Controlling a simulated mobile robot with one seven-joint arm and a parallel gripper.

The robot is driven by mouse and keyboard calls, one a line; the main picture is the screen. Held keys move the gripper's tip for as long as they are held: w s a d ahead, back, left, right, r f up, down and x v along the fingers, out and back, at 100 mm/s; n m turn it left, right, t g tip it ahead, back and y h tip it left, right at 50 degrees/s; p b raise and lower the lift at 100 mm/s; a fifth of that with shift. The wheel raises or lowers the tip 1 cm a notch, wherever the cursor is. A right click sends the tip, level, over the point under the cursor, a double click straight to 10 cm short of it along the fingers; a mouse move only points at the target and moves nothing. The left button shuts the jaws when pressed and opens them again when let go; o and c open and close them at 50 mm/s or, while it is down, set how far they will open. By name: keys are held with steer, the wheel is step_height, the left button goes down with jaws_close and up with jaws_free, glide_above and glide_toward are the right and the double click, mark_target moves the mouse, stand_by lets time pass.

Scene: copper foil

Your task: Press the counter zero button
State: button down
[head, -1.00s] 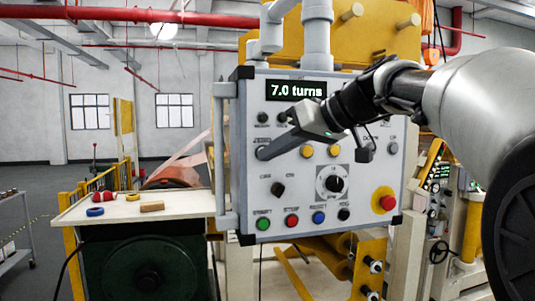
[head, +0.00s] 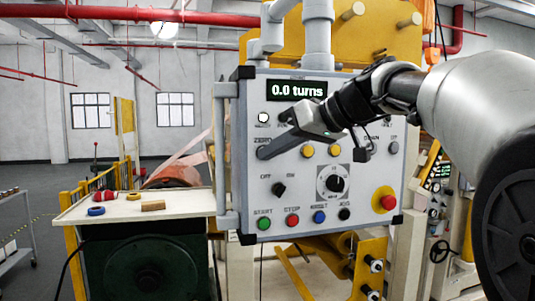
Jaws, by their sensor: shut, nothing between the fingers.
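The control panel (head: 250,200) is a grey box facing me. Its display (head: 296,90) reads "0.0 turns". My gripper (head: 264,153) is shut and empty, with its tip at the upper left of the panel, just below a label that reads "ZERO". The zero button itself is hidden behind the fingertips, and I cannot tell whether they touch it. A small white-lit round indicator (head: 264,118) is above that label.
Yellow buttons (head: 307,151), a black selector (head: 279,189), a dial (head: 335,183), a green start button (head: 264,224), a red stop button (head: 292,221) and a red emergency stop (head: 385,199) surround the gripper. A table (head: 120,213) stands left.

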steer(key=shift+s, duration=0.15)
steer(key=shift+s+d+b, duration=0.2)
steer(key=shift+s+b, duration=0.3)
steer(key=shift+s, duration=0.2)
steer(key=shift+s+d+b, duration=0.25)
steer(key=shift+s+b, duration=0.2)
steer(key=shift+s, duration=0.35)
steer(key=shift+s+d+b, duration=0.2)
steer(key=shift+s+b, duration=0.2)
steer(key=shift+s, duration=0.4)
steer(key=shift+s+d+b, duration=0.25)
steer(key=shift+s+b, duration=0.2)
steer(key=shift+s, duration=0.35)
steer(key=s+d+f+m+h+p, duration=0.3)
steer(key=s+d+f+m+h, duration=0.1)
steer(key=s+f, duration=0.6)
steer(key=s+d+f+m+g+h+p, duration=0.1)
steer(key=s+d+f+m+h+p, duration=0.2)
steer(key=f, duration=1.4)
steer(key=s+d+m+h, duration=0.1)
steer(key=s+d+h, duration=0.2)
steer(key=s+d, duration=0.3)
steer(key=shift+s+g, duration=0.3)
steer(key=shift+s, duration=0.85)
